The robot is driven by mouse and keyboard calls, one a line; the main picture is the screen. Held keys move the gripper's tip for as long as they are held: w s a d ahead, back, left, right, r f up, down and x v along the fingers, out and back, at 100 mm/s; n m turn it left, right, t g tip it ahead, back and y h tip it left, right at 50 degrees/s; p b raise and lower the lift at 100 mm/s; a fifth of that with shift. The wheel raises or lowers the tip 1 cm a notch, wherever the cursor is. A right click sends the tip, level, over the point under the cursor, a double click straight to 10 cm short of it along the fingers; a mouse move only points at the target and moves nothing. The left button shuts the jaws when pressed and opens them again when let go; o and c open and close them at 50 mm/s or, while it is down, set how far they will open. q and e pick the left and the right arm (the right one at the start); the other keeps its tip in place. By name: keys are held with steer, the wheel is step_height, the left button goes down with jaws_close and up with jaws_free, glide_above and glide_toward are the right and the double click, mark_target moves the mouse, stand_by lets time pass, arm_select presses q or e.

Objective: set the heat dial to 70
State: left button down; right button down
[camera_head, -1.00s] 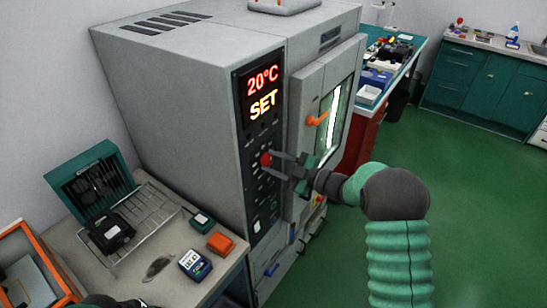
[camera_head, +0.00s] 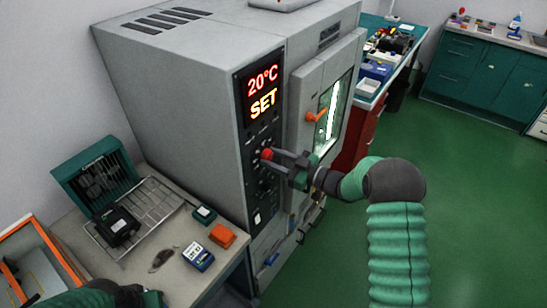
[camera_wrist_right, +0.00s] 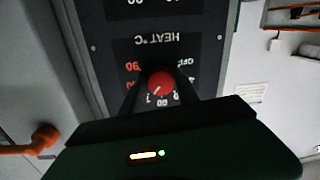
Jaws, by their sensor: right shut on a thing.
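The heat dial (camera_wrist_right: 161,84) is a red knob on the dark control panel of the grey oven. In the right wrist view it shows under the label HEAT °C, upside down, with numbers around it partly hidden by my fingers. My right gripper (camera_head: 272,156) is shut on this red knob, with one finger on each side of it. The display (camera_head: 263,92) above reads 20°C in red and SET in orange. Part of my left arm shows at the bottom left of the head view; its fingers cannot be made out clearly.
The oven door has an orange handle (camera_head: 316,116) right of the panel. A grey bench (camera_head: 140,270) at the left holds a wire rack (camera_head: 152,208), a black device (camera_head: 117,227), an orange box (camera_head: 222,236) and a blue-white device (camera_head: 198,257). Green floor lies open at the right.

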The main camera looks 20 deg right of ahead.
steer(key=shift+s+f, duration=0.1)
steer(key=shift+f, duration=0.3)
steer(key=c, duration=1.3)
jaws_free()
steer(key=o, duration=0.4)
steer(key=shift+w+d, duration=0.1)
steer(key=shift+w, duration=0.1)
steer(key=shift+r, duration=0.15)
steer(key=shift+s, duration=0.1)
steer(key=shift+s+d+r, duration=0.1)
steer(key=shift+s+d, duration=0.1)
steer(key=b+v, duration=0.2)
steer(key=v, duration=1.4)
